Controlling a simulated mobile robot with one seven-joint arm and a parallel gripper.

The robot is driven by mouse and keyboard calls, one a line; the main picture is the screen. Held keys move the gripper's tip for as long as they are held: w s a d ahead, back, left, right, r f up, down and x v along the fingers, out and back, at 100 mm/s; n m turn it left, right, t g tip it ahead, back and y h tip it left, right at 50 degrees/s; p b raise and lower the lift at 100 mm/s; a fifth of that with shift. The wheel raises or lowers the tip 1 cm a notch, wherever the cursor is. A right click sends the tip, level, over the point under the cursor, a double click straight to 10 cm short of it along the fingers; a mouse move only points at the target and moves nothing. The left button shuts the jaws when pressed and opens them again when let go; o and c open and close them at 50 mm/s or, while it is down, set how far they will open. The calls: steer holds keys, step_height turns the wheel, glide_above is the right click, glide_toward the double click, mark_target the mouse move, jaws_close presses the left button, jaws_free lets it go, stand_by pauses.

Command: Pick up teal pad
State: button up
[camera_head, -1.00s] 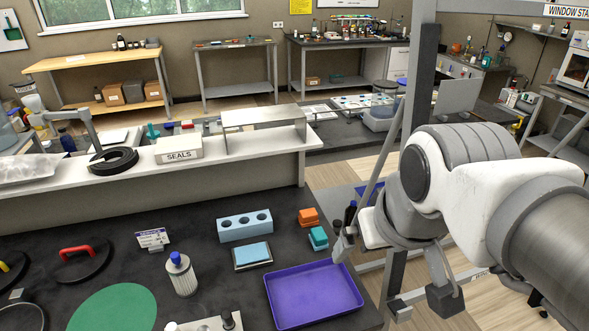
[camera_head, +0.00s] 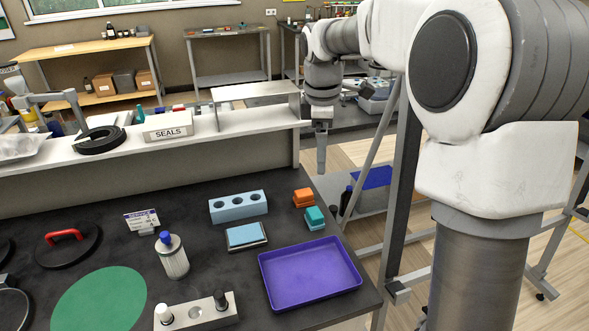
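The teal pad (camera_head: 314,217) lies on the dark bench top near its right edge, just in front of an orange pad (camera_head: 303,197). It is in full view, and nothing holds it. My gripper (camera_head: 321,168) points down in the head view, above and beyond the pads, near the end of the white shelf. It appears apart from both pads. Its fingers line up from this side, so I cannot see whether there is a gap between them. I see nothing hanging from it.
A purple tray (camera_head: 310,275) stands empty in front of the pads. A light blue block with holes (camera_head: 238,206) and a pale blue pad on a small dark tray (camera_head: 246,236) lie to the left. The white shelf (camera_head: 150,160) runs behind the bench.

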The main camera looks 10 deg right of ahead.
mark_target(315, 212)
steer(key=w+f+n+g+b, duration=0.1)
steer(key=w+f+n, duration=0.4)
steer(key=w+f, duration=0.4)
steer(key=shift+y, duration=0.4)
steer(key=f, duration=0.6)
steer(key=s+f, duration=0.1)
steer(key=f, duration=0.5)
steer(key=d+f, duration=0.1)
steer(key=f, duration=0.5)
steer(key=shift+s+b, duration=0.15)
steer(key=shift+b, duration=0.2)
steer(key=c, duration=1.4)
steer(key=shift+r, duration=0.45)
steer(key=r, duration=0.3)
steer(key=shift+s+d+r, duration=0.15)
steer(key=shift+d+r, duration=0.2)
steer(key=shift+d, duration=0.05)
steer(key=s+d+r, duration=0.2)
steer(key=d, duration=0.1)
steer(key=s+d+r, duration=0.1)
steer(key=d+r, duration=0.1)
steer(key=d, duration=0.1)
steer(key=s+d+r, duration=0.2)
steer(key=d, duration=0.1)
steer(key=shift+s+d+r, duration=0.1)
steer(key=shift+s+r, duration=0.1)
steer(key=shift+s, duration=0.15)
